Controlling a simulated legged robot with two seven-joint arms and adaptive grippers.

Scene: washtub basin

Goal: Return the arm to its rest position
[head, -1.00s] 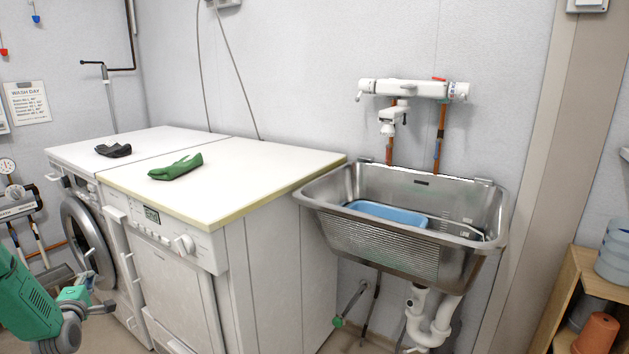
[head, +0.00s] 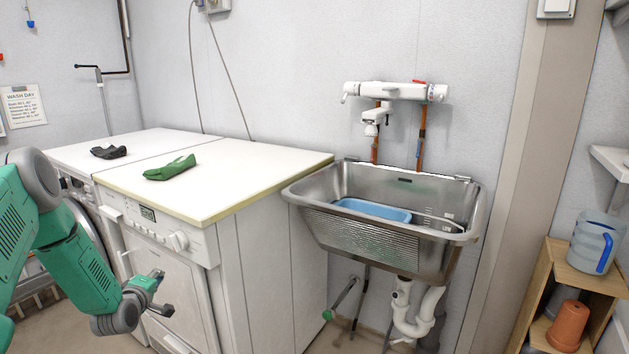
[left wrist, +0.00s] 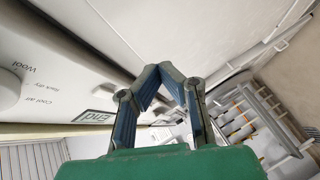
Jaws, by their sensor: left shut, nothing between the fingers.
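My left arm comes in from the left in the head view, in front of the white machines. Its gripper (head: 160,293) is low, in front of the nearer machine's door, apart from the machine. In the left wrist view the gripper's blue-padded fingers (left wrist: 172,75) meet at their tips, with nothing between them. The machine's control panel (left wrist: 40,75) lies to the left of the fingers there. My right gripper does not show.
A white-topped machine (head: 235,175) bears a green cloth (head: 170,167); a dark cloth (head: 108,152) lies farther left. A steel basin (head: 385,242) on the wall holds a blue tub (head: 372,210). A wooden shelf (head: 538,290) stands at right. Floor before the machines is partly free.

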